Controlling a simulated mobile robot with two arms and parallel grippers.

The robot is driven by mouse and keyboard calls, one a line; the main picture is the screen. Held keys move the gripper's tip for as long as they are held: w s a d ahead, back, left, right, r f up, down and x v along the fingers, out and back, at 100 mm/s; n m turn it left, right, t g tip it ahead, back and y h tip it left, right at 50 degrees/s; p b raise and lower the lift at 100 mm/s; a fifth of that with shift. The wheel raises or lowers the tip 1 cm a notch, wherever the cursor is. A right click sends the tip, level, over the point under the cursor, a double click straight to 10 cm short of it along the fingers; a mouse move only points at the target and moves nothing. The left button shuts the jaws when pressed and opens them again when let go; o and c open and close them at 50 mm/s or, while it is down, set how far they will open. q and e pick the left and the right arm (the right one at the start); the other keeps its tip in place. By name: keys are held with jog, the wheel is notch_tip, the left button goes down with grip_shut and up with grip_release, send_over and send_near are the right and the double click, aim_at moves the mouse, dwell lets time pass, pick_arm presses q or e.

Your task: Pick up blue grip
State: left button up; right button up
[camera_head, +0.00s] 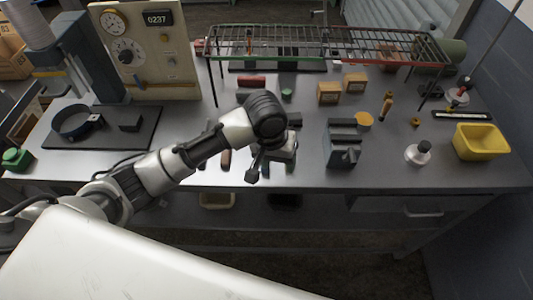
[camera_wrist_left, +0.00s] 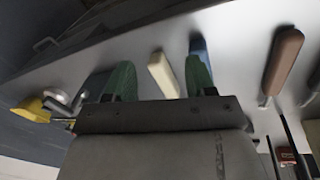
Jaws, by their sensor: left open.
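A blue grip (camera_wrist_left: 198,46) shows in the left wrist view, just beyond the right green fingertip, which partly covers it. A cream grip (camera_wrist_left: 162,72) lies between the two fingers as seen there. A brown grip (camera_wrist_left: 283,62) lies farther right, apart from the fingers. My left gripper (camera_wrist_left: 160,82) is open, with nothing visibly held. In the head view my left gripper (camera_head: 270,168) is over the front of the workbench (camera_head: 310,175), and the blue grip cannot be made out behind the arm. The brown grip (camera_head: 226,159) lies just left of the gripper. My right gripper is not in view.
A wire rack (camera_head: 320,42) spans the back of the bench. A dark block (camera_head: 342,145) and a white knob-topped piece (camera_head: 418,153) stand to the right, with a yellow bin (camera_head: 481,142) beyond. A gauge panel (camera_head: 145,55) stands back left.

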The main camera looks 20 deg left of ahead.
pick_arm(q)
jog(key=w+a+r+n+y, duration=0.2)
jog(key=w+a+r+n, duration=0.2)
jog(key=w+a+r, duration=0.25)
jog(key=shift+g, duration=0.4)
jog(key=f, duration=0.4)
jog(key=d+f, duration=0.1)
jog(key=f, duration=0.1)
jog(key=shift+w+p, duration=0.15)
jog(key=shift+p, duration=0.25)
jog(key=shift+f+p, duration=0.75)
jog(key=shift+f, duration=2.1)
jog(key=shift+c, duration=0.4)
jog(key=c, duration=0.9)
